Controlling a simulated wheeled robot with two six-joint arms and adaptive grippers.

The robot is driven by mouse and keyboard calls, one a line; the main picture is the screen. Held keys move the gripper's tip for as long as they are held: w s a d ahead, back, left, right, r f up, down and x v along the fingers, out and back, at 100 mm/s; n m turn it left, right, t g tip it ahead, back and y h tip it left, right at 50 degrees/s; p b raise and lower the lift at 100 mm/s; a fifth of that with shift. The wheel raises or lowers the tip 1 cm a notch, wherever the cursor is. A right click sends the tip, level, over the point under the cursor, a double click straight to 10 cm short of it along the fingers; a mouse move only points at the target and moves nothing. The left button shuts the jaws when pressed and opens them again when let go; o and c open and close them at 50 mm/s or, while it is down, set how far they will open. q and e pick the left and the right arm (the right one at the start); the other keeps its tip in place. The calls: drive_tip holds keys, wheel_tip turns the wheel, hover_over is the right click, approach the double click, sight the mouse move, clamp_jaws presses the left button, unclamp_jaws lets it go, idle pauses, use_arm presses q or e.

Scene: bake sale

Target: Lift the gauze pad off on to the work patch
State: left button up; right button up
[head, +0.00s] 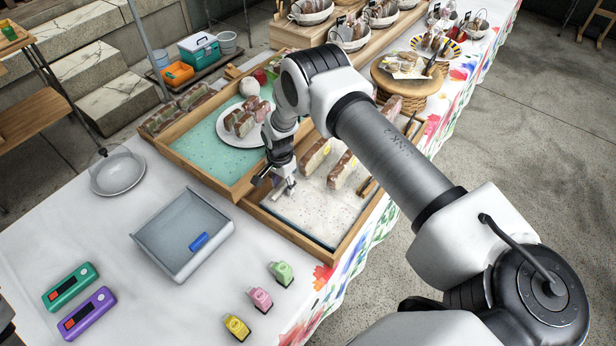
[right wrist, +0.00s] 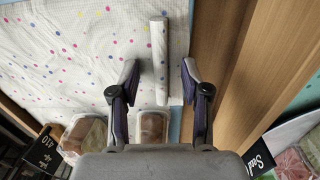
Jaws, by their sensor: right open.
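My right gripper (head: 276,183) points down over the near-left corner of the wooden tray with a speckled white liner (head: 328,222). In the right wrist view its two fingers (right wrist: 160,76) are apart. A narrow white bar-like piece (right wrist: 160,45), which may be the gauze pad, shows between them over the dotted liner (right wrist: 70,55). Whether the fingers touch it I cannot tell. In the head view a small pale piece (head: 290,183) shows by the fingertips. I cannot clearly make out which surface is the work patch. My left gripper is not in view.
Wrapped loaves (head: 343,168) stand farther back in the same tray. A teal-lined tray (head: 190,150) with a plate of cakes adjoins it.

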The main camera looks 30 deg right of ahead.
drive_tip(key=shift+w+f, duration=0.1)
drive_tip(key=shift+f, duration=0.05)
clamp_jaws()
